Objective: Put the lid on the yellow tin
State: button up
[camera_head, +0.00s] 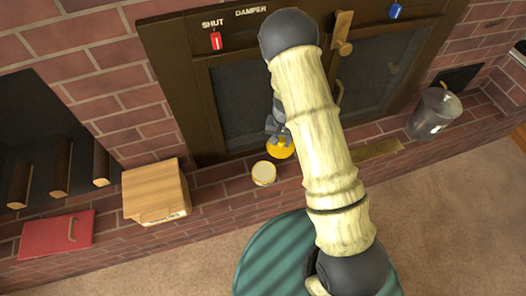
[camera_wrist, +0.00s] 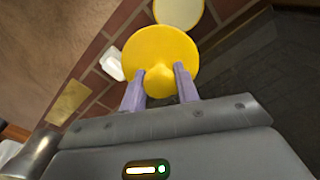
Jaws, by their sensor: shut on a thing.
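My gripper (camera_wrist: 158,75) is shut on the knob of the round yellow lid (camera_wrist: 160,48), which spreads out beyond the fingertips in the wrist view. In the head view the lid (camera_head: 281,150) hangs below my gripper (camera_head: 277,132), near the brick hearth. The yellow tin (camera_head: 264,174) stands on the hearth just left of and nearer than the lid, with a pale top. In the wrist view the tin's pale round top (camera_wrist: 180,11) shows just past the lid's far edge, partly cut off by the frame. The lid appears beside the tin, not over it.
The brick ledge (camera_head: 215,191) carries a cardboard box (camera_head: 155,190) at left and a metal bucket (camera_head: 434,113) at right. A red flat thing (camera_head: 57,234) lies far left. A small white object (camera_wrist: 112,64) and a brass plate (camera_wrist: 68,102) are near the lid.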

jog(key=s+a+f+m+p, duration=0.3)
jog(key=s+a+f, duration=0.1)
jog(key=a, duration=0.2)
jog(key=shift+f, duration=0.35)
jog(key=shift+a, duration=0.1)
jog(key=shift+f, duration=0.1)
notch_tip(320, 180, down, 4)
jog(key=b, duration=0.3)
jog(key=shift+f+b, duration=0.1)
jog(key=shift+b, duration=0.3)
jog(key=shift+f+b, duration=0.65)
jog(key=shift+f, duration=0.35)
jog(key=shift+p, duration=0.3)
jog(key=shift+f, duration=0.15)
dwell(1.3)
